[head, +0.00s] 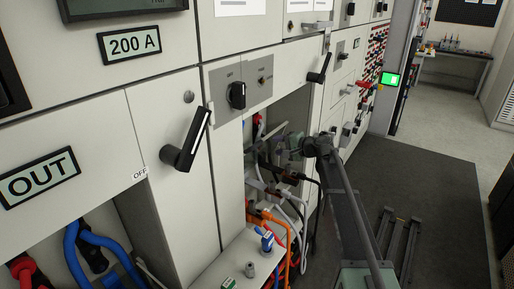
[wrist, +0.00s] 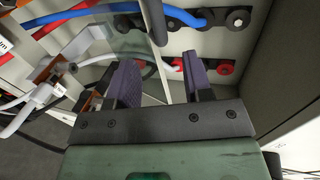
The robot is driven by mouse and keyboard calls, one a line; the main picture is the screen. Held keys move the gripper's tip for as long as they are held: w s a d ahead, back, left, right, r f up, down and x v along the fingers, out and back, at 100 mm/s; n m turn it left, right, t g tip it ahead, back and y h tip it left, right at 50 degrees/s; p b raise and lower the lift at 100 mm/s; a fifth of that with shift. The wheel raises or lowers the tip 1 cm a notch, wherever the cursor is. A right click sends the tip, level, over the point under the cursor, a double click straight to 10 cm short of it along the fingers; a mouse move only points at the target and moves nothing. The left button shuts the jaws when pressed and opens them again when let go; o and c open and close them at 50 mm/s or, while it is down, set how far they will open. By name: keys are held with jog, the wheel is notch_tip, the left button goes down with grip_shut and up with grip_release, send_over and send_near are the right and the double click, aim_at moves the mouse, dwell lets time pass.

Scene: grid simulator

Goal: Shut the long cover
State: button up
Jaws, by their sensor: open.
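My gripper (wrist: 161,76) is open in the wrist view, with its two dark ridged fingers apart and nothing clearly held between them. A clear greenish panel (wrist: 130,42), perhaps the long cover, shows just beyond the left finger; its full outline and hinge are hidden. In the head view my arm reaches into an open cabinet bay, and my gripper (head: 291,146) is small and partly hidden there among cables. I cannot tell whether a finger touches the panel.
Red and blue cables (wrist: 185,17) run to black and red terminals at the back of the bay. White cables (wrist: 38,110) and metal brackets crowd the left. A bay wall (wrist: 256,62) stands close on the right. A black handle (head: 188,138) juts from a door.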

aim_at(259, 145)
jog(key=b+x, duration=0.3)
jog(key=x, duration=0.7)
jog(key=shift+s+f, duration=0.1)
jog(key=shift+f, duration=0.05)
jog(key=shift+a, duration=0.35)
grip_shut()
